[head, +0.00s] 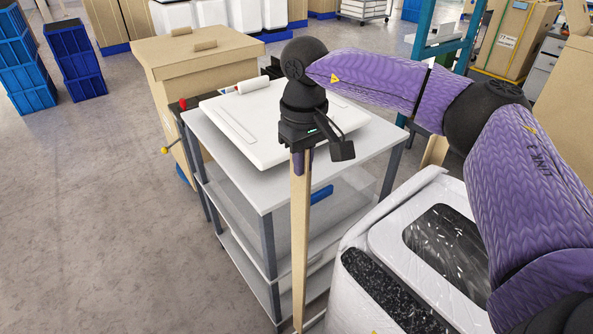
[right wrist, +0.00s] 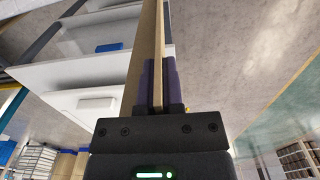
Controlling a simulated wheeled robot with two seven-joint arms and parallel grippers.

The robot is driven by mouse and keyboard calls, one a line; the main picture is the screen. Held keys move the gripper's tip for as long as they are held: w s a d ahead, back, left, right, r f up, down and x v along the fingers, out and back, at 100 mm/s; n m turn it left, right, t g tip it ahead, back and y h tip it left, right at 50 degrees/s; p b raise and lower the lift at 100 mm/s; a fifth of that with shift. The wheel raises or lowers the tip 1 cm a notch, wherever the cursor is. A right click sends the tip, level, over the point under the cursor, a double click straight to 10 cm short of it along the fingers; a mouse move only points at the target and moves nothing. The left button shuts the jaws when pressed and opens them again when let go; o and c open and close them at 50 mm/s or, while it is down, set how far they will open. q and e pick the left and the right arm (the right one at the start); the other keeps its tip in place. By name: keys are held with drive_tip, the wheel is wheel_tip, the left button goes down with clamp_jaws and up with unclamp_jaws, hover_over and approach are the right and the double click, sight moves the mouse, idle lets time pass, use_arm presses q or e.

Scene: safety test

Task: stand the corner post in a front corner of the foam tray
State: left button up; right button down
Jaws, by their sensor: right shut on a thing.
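The corner post (head: 299,235) is a long, thin, tan piece hanging upright from my right gripper (head: 302,150). The gripper is shut on its top end. The post crosses in front of the grey shelf cart, and its foot is near the bottom of the head view. In the right wrist view the post (right wrist: 146,50) runs away between the dark fingers (right wrist: 160,88). A flat white piece (head: 252,140) with a raised rim lies on the cart top, partly behind my right gripper. I cannot tell whether it is the foam tray. My left gripper is out of view.
The shelf cart (head: 262,196) has dark legs and lower shelves, with a blue item (head: 321,192) on one. A white roll (head: 252,86) lies at the back of its top. A tan box (head: 195,57) stands behind. Blue crates (head: 75,65) are far left. Left floor is clear.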

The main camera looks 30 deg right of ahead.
sight(302, 207)
wheel_tip(302, 207, down, 10)
drive_tip(key=b, duration=0.7)
drive_tip(key=shift+f+b, duration=0.1)
drive_tip(key=shift+b, duration=0.25)
drive_tip(key=shift+f, duration=0.5)
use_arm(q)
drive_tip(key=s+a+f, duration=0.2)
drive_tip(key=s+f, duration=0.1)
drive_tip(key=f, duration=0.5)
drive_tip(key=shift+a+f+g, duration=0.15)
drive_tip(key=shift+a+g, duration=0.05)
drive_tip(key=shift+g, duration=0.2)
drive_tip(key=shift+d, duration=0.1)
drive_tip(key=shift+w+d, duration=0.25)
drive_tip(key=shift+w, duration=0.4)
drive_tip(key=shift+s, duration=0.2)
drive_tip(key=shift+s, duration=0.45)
